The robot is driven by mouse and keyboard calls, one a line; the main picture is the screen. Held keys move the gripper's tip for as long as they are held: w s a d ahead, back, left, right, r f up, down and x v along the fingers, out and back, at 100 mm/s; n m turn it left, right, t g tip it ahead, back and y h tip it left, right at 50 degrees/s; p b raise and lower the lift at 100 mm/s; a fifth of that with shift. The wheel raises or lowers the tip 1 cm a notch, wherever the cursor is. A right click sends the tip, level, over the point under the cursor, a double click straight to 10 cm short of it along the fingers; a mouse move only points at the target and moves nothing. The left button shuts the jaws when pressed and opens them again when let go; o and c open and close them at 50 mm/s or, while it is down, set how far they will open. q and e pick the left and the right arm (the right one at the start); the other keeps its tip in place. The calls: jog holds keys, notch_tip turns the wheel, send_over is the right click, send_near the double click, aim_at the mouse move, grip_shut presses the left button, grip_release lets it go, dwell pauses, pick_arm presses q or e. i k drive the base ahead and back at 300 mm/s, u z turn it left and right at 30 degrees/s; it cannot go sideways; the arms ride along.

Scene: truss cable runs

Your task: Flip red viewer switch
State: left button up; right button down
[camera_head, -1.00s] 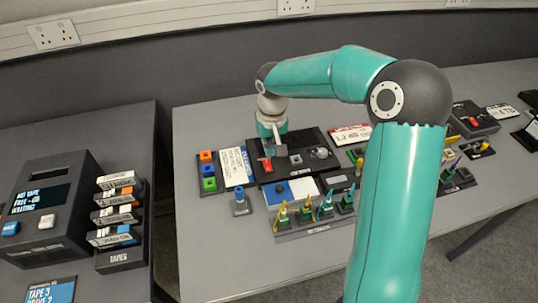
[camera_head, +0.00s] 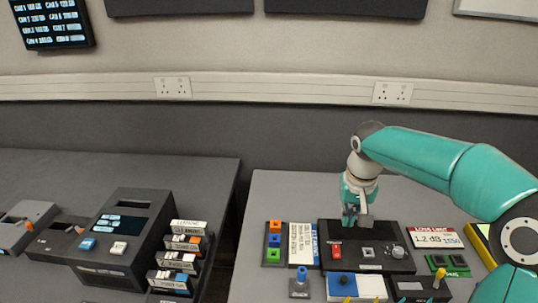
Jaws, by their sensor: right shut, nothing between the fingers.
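The red switch (camera_head: 337,251) sits at the left of a black panel (camera_head: 385,235), on the right-hand table in the head view. A grey square button and a grey round knob (camera_head: 398,252) are to its right on the same panel. My right gripper (camera_head: 356,222) points down over the back part of the panel, just behind and slightly right of the red switch. It is shut and empty. I cannot tell whether its fingertips touch the panel. A gap shows between it and the red switch in the picture. My left gripper is not in view.
Left of the panel are a rack of coloured blocks (camera_head: 274,242) and a printed card (camera_head: 303,243). A red-topped card (camera_head: 436,238) lies to the right. A dark tape machine (camera_head: 118,235) and a tape stack (camera_head: 180,254) stand on the left table. A gap separates the tables.

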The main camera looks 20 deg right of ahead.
aim_at(335, 248)
jog(key=k, duration=1)
